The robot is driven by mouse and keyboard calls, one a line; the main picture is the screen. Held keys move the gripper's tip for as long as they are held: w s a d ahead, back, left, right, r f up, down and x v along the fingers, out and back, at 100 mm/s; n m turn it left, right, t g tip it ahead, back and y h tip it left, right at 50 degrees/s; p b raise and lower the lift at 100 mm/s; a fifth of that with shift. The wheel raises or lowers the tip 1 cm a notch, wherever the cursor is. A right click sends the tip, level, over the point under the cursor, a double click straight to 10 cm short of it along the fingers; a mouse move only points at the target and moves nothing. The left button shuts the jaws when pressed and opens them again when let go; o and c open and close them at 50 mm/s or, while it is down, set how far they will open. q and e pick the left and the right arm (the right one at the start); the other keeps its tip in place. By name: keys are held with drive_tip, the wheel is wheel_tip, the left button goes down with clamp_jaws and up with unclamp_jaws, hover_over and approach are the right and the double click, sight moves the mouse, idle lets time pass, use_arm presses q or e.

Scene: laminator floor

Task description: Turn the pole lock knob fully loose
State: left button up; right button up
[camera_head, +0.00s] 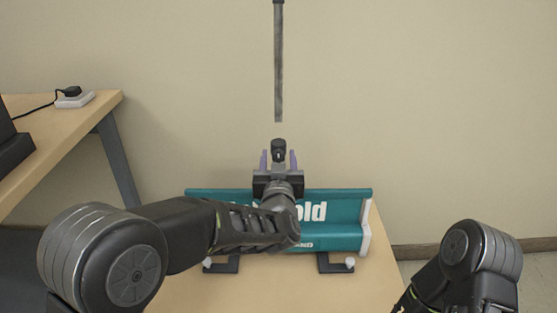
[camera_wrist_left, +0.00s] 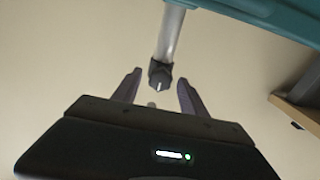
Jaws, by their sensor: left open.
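The black lock knob (camera_head: 278,148) shows upright just beyond my left gripper in the head view. In the left wrist view the knob (camera_wrist_left: 160,76), with a pale mark on it, sits at the end of a grey pole (camera_wrist_left: 171,35). My left gripper (camera_head: 278,160) is open, its purple-grey fingers on either side of the knob. In the left wrist view my left gripper (camera_wrist_left: 158,92) shows clear gaps between both fingers and the knob. Another grey pole length (camera_head: 279,65) shows above the knob in the head view. My right gripper is out of view; only its arm shows.
A teal banner base (camera_head: 340,230) with white lettering stands on a wooden table (camera_head: 280,285), on black feet (camera_head: 337,264). My left arm crosses in front of it. A second table (camera_head: 70,135) stands at the left. The plain wall is behind.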

use_arm(q)
clamp_jaws()
idle(0.5)
